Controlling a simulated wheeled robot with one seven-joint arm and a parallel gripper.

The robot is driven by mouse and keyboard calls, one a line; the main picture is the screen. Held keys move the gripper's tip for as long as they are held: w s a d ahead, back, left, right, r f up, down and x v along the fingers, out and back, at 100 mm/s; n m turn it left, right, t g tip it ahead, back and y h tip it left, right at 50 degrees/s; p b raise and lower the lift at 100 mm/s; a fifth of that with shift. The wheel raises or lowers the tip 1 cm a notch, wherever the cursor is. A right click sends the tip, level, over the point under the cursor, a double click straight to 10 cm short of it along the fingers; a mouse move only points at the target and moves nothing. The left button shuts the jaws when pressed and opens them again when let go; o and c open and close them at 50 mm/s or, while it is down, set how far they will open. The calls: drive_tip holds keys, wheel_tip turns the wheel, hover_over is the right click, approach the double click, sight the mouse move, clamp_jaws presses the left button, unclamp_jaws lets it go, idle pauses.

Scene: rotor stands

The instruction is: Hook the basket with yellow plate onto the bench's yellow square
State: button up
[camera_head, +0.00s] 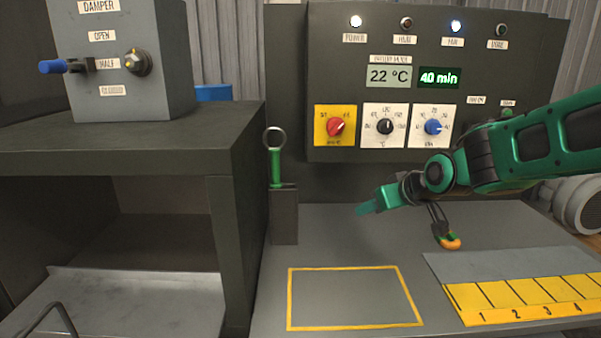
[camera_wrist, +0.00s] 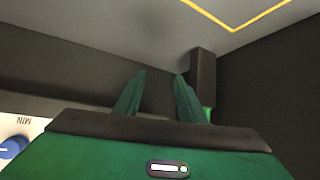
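The yellow square (camera_head: 355,324) is a yellow outline on the grey bench top, and nothing lies inside it. Part of its outline also shows at the top of the wrist view (camera_wrist: 228,28). I see no basket with a yellow plate in either view. A green-handled tool with a ring end (camera_head: 275,160) stands upright in a dark holder (camera_head: 284,218) at the bench's left edge. My gripper (camera_head: 366,209) is above the back of the bench, pointing left toward the holder. In the wrist view, its two green fingers (camera_wrist: 157,95) are apart with nothing between them.
A control panel (camera_head: 400,70) with dials stands behind the bench. A numbered yellow strip (camera_head: 525,300) lies at right. An orange-tipped dark item (camera_head: 447,242) shows below my arm. A dark shelf frame (camera_head: 130,145) carrying a damper box (camera_head: 125,70) stands at left; a thin bent bar (camera_head: 48,308) shows at bottom left.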

sight(278, 167)
drive_tip(key=w+a+r+n+t+y, duration=0.1)
drive_tip(key=w+a+r+n+y, duration=0.2)
drive_tip(key=a, duration=0.6)
drive_tip(key=w+a+r+t+y, duration=0.2)
drive_tip(key=w+a+r+y, duration=0.15)
drive_tip(key=a, duration=0.55)
drive_tip(key=shift+h, duration=0.35)
drive_tip(key=shift+r+x, duration=0.15)
drive_tip(key=shift+x, duration=2.25)
drive_tip(key=shift+r+x, duration=0.15)
drive_tip(key=shift+x, duration=2.25)
drive_tip(key=shift+w+d, duration=0.15)
clamp_jaws()
drive_tip(key=shift+r, duration=0.1)
wheel_tip(278, 167, up, 21)
